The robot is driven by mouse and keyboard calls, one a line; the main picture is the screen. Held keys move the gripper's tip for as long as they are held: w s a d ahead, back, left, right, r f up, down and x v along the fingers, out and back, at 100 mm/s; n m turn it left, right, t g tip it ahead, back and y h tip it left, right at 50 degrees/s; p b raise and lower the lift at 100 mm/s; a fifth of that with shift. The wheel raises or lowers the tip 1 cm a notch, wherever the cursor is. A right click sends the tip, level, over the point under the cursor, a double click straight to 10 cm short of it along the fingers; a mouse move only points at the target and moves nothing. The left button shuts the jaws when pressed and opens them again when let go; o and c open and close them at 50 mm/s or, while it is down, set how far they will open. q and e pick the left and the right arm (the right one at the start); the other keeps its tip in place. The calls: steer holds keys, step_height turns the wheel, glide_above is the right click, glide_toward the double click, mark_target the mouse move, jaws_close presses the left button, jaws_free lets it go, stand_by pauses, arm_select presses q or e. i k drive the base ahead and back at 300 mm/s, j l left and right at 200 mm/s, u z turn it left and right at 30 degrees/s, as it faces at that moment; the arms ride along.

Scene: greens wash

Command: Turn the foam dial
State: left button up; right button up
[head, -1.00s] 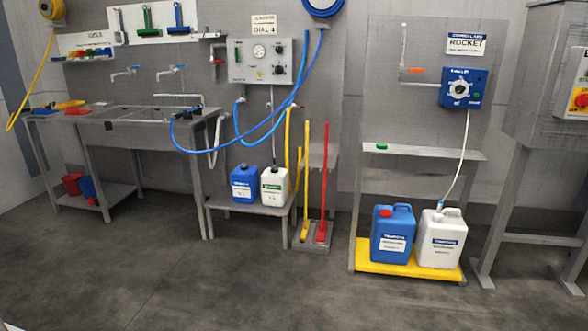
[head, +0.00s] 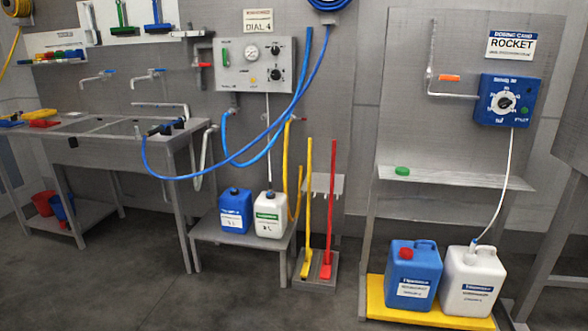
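A grey wall panel (head: 228,78) hangs left of centre under a card reading "DIAL 4" (head: 258,22). It carries a round white gauge (head: 251,54), a green part at its left and two black knobs, an upper one (head: 275,48) and a lower one (head: 275,74). I cannot tell which knob is the foam dial, and their settings are too small to read. A blue box with a round white dial (head: 506,103) is on the right, under a card reading "ROCKET" (head: 512,46). Neither of my grippers is in view.
Blue hoses (head: 150,169) hang below the grey panel. A low stand with blue (head: 236,211) and white (head: 270,215) canisters is beneath it. A sink bench (head: 110,150) is left. Yellow and red tools stand upright at centre. The floor in front is clear.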

mark_target(276, 75)
steer(key=i, duration=2.4)
steer(key=i+j+z, duration=0.15)
steer(key=i, duration=1)
steer(key=i+z, duration=0.1)
steer(key=z, duration=0.2)
